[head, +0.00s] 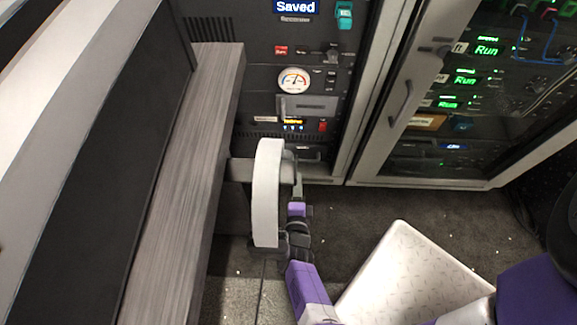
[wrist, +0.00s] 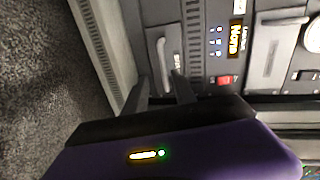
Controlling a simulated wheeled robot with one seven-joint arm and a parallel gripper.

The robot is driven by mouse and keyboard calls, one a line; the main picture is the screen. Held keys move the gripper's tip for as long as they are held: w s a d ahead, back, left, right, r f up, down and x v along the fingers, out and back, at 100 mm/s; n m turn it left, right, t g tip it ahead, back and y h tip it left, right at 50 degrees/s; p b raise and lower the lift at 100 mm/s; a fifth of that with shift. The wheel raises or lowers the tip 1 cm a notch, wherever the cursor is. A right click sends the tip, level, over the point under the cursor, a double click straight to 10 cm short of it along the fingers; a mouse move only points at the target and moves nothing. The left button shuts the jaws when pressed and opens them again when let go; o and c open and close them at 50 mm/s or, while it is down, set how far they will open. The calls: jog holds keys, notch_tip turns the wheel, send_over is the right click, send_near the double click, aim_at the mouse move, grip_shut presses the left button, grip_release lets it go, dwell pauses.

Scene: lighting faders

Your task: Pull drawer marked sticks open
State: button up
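A dark drawer with a pale bar handle (wrist: 162,62) sits low in the grey rack. A small label (wrist: 177,62) beside the handle is too blurred to read surely. The drawer front looks flush with the rack. In the head view it shows low on the rack (head: 308,154), partly hidden by my arm and a white curved part. My gripper (wrist: 160,80) is open, its two dark fingers on either side of one end of the handle in the wrist view. I cannot tell whether they touch it. In the head view my gripper (head: 297,165) points at the rack's bottom.
A grey wood-grain desk (head: 190,190) runs along the left. A white curved part (head: 267,190) stands close beside my gripper. A glass-door rack (head: 470,100) is at the right. Above the drawer are a red switch (wrist: 225,80) and a panel with another handle (wrist: 270,48). Carpet lies in front.

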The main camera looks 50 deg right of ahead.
jog(key=b+x, duration=0.3)
jog(key=x, duration=0.4)
jog(key=shift+w+d+r+m, duration=0.2)
jog(key=shift+d+r+m, duration=0.05)
jog(key=shift+d+m, duration=0.15)
grip_shut()
dwell(1.2)
